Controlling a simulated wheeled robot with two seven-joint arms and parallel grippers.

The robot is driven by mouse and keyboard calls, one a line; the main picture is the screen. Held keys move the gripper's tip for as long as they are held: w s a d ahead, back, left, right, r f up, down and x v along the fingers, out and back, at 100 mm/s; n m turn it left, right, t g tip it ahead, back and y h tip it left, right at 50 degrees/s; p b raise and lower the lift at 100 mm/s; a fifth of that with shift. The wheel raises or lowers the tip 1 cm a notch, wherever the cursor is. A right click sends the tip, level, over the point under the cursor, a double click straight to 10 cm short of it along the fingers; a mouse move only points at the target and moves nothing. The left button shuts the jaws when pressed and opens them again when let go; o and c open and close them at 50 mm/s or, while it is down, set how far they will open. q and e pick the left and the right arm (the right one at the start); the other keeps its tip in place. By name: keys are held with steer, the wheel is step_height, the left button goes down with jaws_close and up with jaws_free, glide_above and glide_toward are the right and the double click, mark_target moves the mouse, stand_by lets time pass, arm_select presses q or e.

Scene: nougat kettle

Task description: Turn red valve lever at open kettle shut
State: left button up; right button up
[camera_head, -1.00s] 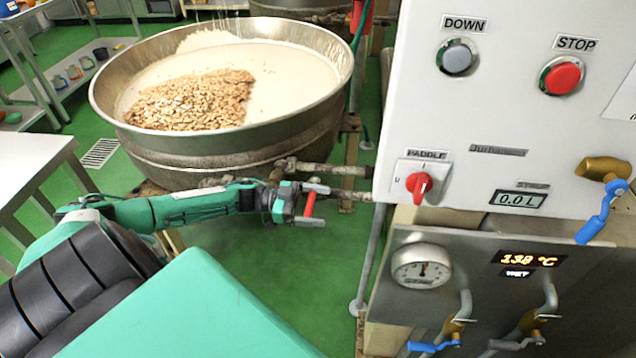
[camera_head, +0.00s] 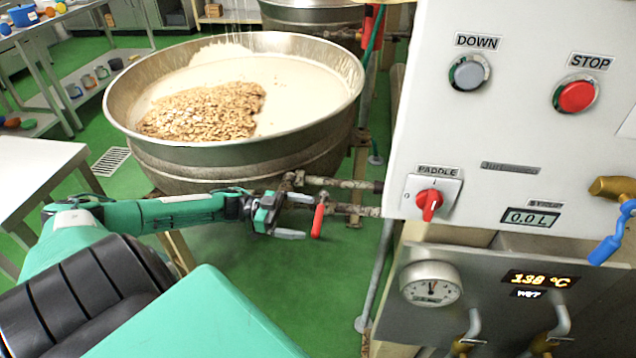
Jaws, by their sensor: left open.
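The open kettle (camera_head: 170,158) is a wide steel bowl at the upper left, holding a pale mass and a heap of brown nuts. Pipes (camera_head: 345,184) run from it to the control cabinet. The red valve lever (camera_head: 318,220) hangs downward below these pipes. My left gripper (camera_head: 297,217) comes in from the left, open, with its grey fingers pointing right. The lever is at the fingertips, between or just past them; I cannot tell if they touch it. My right gripper is not in view.
The white control cabinet (camera_head: 470,130) fills the right side, with a red stop button (camera_head: 576,97), a red paddle knob (camera_head: 429,203) and a blue-handled tap (camera_head: 612,238). A white table (camera_head: 40,160) stands at left. Green floor (camera_head: 270,270) is clear below the valve.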

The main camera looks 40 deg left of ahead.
arm_select(q)
steer(key=v, duration=0.7)
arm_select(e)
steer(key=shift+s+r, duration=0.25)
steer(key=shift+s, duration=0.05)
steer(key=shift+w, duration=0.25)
